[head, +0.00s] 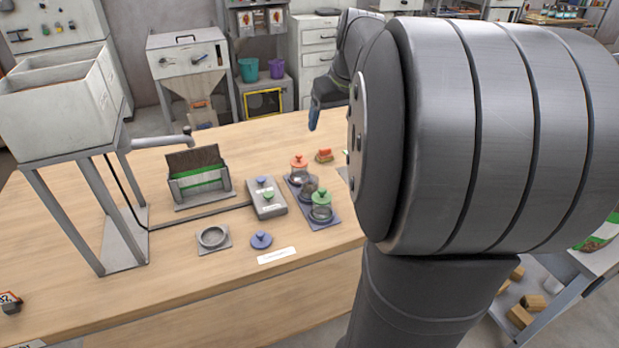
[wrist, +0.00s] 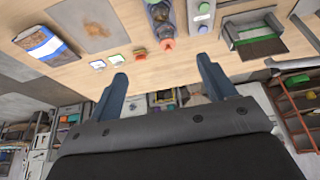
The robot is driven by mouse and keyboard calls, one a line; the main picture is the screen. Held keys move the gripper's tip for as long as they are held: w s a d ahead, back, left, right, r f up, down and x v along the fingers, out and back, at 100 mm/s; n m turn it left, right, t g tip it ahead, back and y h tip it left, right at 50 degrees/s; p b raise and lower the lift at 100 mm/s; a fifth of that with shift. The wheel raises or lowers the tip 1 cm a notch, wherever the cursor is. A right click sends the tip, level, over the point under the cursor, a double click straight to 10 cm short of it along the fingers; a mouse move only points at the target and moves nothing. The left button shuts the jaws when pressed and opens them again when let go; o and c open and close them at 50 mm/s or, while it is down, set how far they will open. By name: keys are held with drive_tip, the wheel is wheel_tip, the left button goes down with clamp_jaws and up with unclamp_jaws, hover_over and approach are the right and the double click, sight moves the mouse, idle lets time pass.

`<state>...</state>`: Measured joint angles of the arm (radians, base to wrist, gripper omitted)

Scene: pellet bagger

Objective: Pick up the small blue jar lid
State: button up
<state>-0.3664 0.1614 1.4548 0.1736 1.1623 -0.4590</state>
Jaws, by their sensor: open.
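The small blue jar lid (head: 261,241), a disc with a knob, lies on the wooden table near its front edge in the head view. It is beside a round metal ring on a plate (head: 212,238). I do not see the lid in the wrist view. My gripper (head: 313,118) is raised past the table's far side, well away from the lid. Its blue fingers are spread and empty in the wrist view (wrist: 163,72). My arm covers the right part of the head view.
A dark tray (head: 331,222) holds glass jars, with red (head: 299,161) and green (head: 321,197) lids showing. Left of it stands a grey button box (head: 267,211) with blue and green knobs. Table around the lid is mostly clear.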

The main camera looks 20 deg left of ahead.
drive_tip(key=n+g+h, duration=0.3)
drive_tip(key=n, duration=0.6)
hover_over(260, 233)
drive_tip(key=f, duration=2.6)
drive_tip(key=shift+w+d+f, duration=0.15)
drive_tip(key=shift+d+f, duration=0.05)
drive_tip(key=shift+d, duration=0.2)
drive_tip(key=f, duration=0.5)
drive_tip(key=shift+a, duration=0.4)
drive_tip(key=c, duration=1)
